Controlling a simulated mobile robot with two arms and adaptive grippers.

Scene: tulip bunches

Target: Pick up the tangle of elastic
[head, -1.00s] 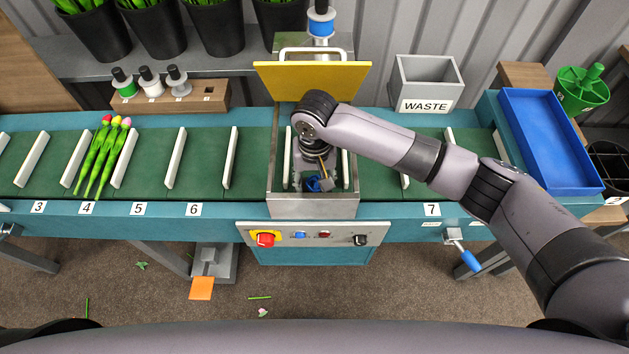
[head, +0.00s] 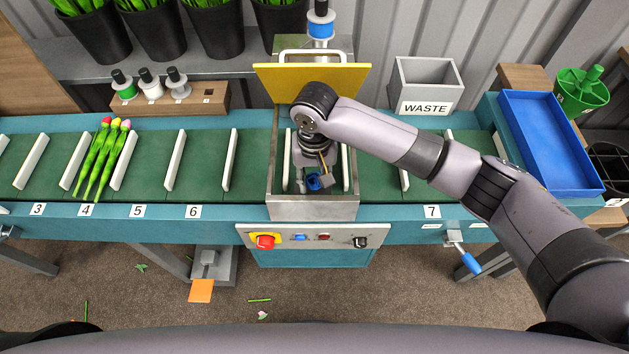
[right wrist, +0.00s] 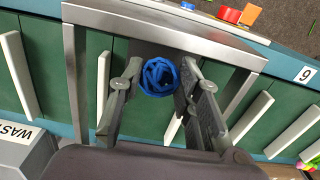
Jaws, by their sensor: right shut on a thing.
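The tangle of elastic is a small blue coiled clump (head: 313,183) inside the open metal housing (head: 312,208) on the conveyor. In the right wrist view the blue tangle (right wrist: 158,77) sits between the fingertips. My right gripper (right wrist: 161,84) is shut on it, with its dark fingers on either side. In the head view my right gripper (head: 320,172) reaches down into the housing, and the wrist partly hides its fingers. My left gripper is not in view.
A raised yellow lid (head: 312,82) stands behind the housing. A grey waste bin (head: 427,75) and a blue tray (head: 550,140) are at the right. White dividers line the green belt (head: 207,160), and a tulip bunch (head: 104,155) lies at the left.

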